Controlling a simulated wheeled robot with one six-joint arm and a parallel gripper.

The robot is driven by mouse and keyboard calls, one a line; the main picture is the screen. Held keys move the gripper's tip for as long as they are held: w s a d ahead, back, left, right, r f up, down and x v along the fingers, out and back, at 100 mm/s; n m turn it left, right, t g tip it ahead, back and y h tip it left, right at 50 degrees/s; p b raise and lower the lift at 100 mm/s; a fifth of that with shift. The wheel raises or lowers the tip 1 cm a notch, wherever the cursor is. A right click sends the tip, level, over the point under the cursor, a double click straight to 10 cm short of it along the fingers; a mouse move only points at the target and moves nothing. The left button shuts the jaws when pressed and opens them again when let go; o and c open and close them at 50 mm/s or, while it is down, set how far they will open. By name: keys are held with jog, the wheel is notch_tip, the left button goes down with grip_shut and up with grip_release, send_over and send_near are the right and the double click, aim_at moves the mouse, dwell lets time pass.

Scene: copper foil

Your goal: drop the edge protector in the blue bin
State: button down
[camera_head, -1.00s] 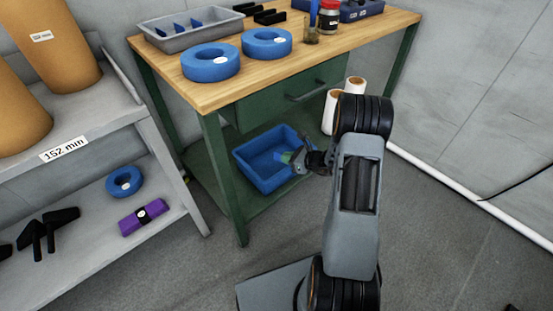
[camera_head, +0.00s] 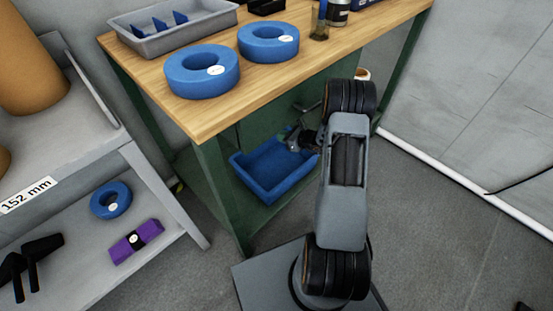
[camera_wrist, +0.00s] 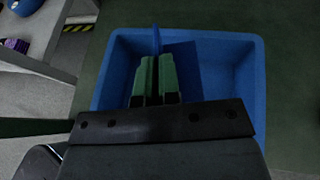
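The blue bin (camera_head: 262,178) stands on the green lower shelf of the workbench. In the wrist view the bin (camera_wrist: 255,110) is directly below my gripper, its floor and side walls showing around the fingers. My gripper (camera_wrist: 155,80) has its two green fingers close together on a thin blue edge protector (camera_wrist: 156,38). The protector stands edge-on between the fingers, with a darker blue flat part seeming to reach right. In the head view my gripper (camera_head: 294,137) is over the bin's back right part, small and partly hidden by my arm.
On top are two blue rolls (camera_head: 203,72) and a grey tray (camera_head: 172,32). Left, a grey rack holds a blue roll (camera_head: 110,200) and a purple bundle (camera_head: 136,242). The floor at right is open.

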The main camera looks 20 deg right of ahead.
jog(key=shift+f+b, duration=1.8)
jog(key=shift+f, duration=1.05)
jog(key=c, duration=1.3)
grip_release()
jog(key=shift+o, duration=0.2)
jog(key=shift+s+d+r, duration=0.1)
jog(key=shift+d, duration=0.05)
jog(key=p+v, duration=0.4)
jog(key=v, duration=0.9)
jog(key=shift+s+r, duration=0.2)
jog(key=shift+s, duration=0.05)
jog(key=shift+d, duration=0.1)
